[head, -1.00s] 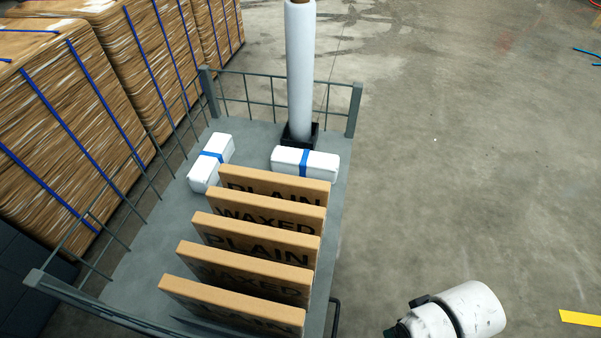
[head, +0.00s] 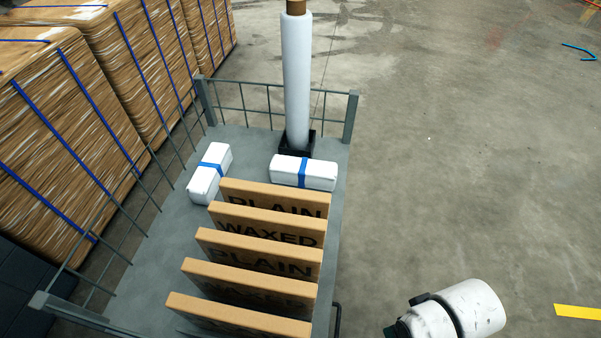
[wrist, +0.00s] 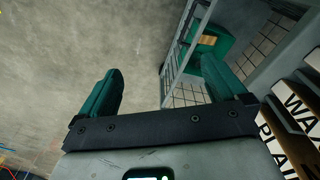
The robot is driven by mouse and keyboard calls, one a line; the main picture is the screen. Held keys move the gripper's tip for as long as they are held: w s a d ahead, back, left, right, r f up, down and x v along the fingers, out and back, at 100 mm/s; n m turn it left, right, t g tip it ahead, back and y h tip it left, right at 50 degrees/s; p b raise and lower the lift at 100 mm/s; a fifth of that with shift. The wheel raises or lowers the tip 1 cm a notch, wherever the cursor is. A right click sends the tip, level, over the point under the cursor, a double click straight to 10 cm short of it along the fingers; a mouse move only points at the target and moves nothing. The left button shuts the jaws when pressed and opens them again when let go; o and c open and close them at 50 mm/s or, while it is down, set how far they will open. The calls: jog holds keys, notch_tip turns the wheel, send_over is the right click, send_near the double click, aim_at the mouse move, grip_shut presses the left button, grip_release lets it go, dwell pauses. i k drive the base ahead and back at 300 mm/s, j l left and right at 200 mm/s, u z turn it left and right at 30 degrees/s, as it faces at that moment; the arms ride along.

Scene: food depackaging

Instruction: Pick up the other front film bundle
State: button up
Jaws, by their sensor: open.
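Two white film bundles with blue bands lie on the grey cart deck, behind the row of cardboard boxes in the head view. One film bundle (head: 209,175) lies at an angle on the left. The other film bundle (head: 303,173) lies crosswise on the right, in front of the upright white roll. My gripper (wrist: 158,88) shows in the wrist view with its green fingers wide apart and nothing between them. It is above floor beside the cart, away from both bundles. In the head view only part of my arm shows at the lower right; the fingers are out of that view.
Several upright cardboard boxes (head: 268,246) marked PLAIN or WAXED fill the cart's near part. A tall white roll (head: 297,80) stands in a black holder. Wire mesh sides (head: 280,100) edge the cart. Strapped brown bales (head: 60,140) stand left. Floor (head: 450,170) to the right is clear.

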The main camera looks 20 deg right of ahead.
aim_at(303, 172)
jog(key=i+l, duration=0.15)
jog(key=l, duration=0.2)
jog(key=i+l+z, duration=0.1)
jog(key=l, duration=0.3)
jog(key=i+l, duration=0.15)
jog(key=l, duration=0.2)
jog(key=i+l+z, duration=0.1)
jog(key=l, duration=0.25)
jog(key=i+l, duration=0.2)
jog(key=l, duration=0.15)
jog(key=i+j, duration=0.35)
